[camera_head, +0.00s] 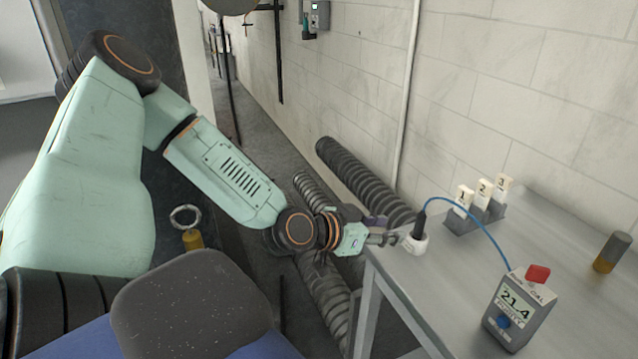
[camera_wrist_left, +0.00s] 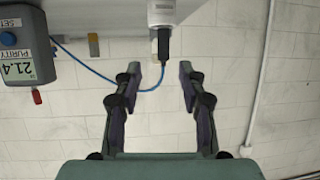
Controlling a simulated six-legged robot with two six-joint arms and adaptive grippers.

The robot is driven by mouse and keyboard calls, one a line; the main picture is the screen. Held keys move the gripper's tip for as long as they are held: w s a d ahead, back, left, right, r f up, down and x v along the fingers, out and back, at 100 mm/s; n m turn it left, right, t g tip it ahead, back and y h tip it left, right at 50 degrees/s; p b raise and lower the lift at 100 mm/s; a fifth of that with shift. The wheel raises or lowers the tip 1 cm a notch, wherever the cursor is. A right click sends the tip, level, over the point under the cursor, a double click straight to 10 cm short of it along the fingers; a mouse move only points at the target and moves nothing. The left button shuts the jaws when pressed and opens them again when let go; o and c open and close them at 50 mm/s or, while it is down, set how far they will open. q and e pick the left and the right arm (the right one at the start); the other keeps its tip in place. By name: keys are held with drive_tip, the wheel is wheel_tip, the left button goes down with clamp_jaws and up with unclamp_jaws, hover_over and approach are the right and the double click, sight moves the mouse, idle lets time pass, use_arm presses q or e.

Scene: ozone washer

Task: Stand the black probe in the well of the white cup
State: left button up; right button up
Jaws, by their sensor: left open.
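The black probe (camera_head: 420,225) stands roughly upright, with its lower end in the white cup (camera_head: 415,245) near the table's left edge. A blue cable runs from its top. The wrist view appears upside down: the probe (camera_wrist_left: 163,43) extends from the cup (camera_wrist_left: 161,12). How deep it sits in the well is hidden. My left gripper (camera_head: 388,239) is just left of the cup. In the wrist view its fingers (camera_wrist_left: 160,70) are spread, with the probe in line with the gap beyond the tips and nothing held. My right gripper is not in view.
The cable leads to a grey purity meter (camera_head: 515,312) with a red button, at the table's front right. A rack (camera_head: 473,219) with numbered white pieces stands behind the cup. A grey-and-amber cylinder (camera_head: 612,252) stands far right. The grey tabletop (camera_head: 445,280) is clear before the cup.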

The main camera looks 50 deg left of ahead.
use_arm(q)
drive_tip(key=s+d+f+n+g, duration=0.1)
drive_tip(key=s+d+f+g, duration=0.3)
drive_tip(key=s+f, duration=0.4)
drive_tip(key=s+d+f+n+g, duration=0.1)
drive_tip(key=s+d+f+g, duration=0.3)
drive_tip(key=s+f, duration=0.35)
drive_tip(key=s+d+f+n+g+y, duration=0.1)
drive_tip(key=s+f+g+y, duration=0.2)
drive_tip(key=s, duration=1.3)
wheel_tip(320, 180, down, 3)
drive_tip(key=shift+f+g, duration=0.1)
drive_tip(key=shift+g, duration=1)
wheel_tip(320, 180, down, 11)
drive_tip(key=b, duration=1)
drive_tip(key=shift+b, duration=0.35)
drive_tip(key=shift+r, duration=0.2)
